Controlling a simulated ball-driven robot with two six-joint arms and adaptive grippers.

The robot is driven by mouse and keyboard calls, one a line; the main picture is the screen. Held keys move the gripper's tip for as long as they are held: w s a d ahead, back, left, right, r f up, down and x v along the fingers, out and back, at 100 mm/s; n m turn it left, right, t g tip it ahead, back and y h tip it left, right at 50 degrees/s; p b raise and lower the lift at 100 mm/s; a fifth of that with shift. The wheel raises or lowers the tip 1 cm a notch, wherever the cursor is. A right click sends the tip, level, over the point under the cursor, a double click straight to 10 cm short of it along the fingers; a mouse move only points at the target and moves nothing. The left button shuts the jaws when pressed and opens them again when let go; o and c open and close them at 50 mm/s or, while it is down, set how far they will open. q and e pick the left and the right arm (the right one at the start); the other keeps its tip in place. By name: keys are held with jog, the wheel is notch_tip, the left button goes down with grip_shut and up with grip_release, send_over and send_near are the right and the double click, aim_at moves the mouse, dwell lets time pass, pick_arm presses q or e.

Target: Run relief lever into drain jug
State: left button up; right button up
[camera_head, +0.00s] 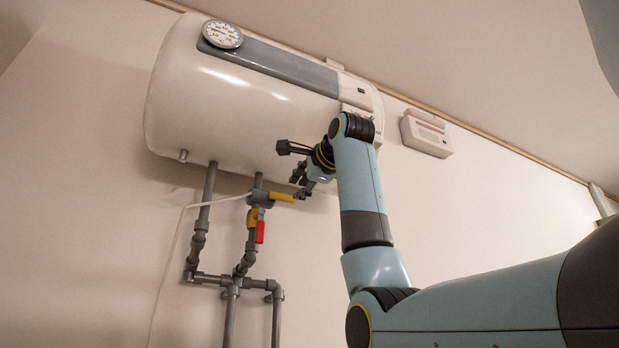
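The relief lever (281,197) is a short yellow handle on a grey valve body (260,198) under the white water heater (215,90). It points to the right, about level. My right gripper (300,189) is just right of the lever's free end, below the tank. Its dark fingers are small and partly overlapped by the wrist, so I cannot tell whether they touch the lever or how far apart they are. A thin white tube (174,246) runs from the valve left and down out of the picture. No jug shows. My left gripper is not in view.
Grey pipes (198,238) run down from the tank. A valve with a red handle (260,232) sits just below the relief valve. A dial gauge (222,34) is on the tank. A white wall box (426,133) is to the right. The wall below that box is bare.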

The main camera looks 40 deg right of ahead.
jog(key=v, duration=0.5)
jog(key=shift+s, duration=0.4)
jog(key=shift+w+f, duration=0.1)
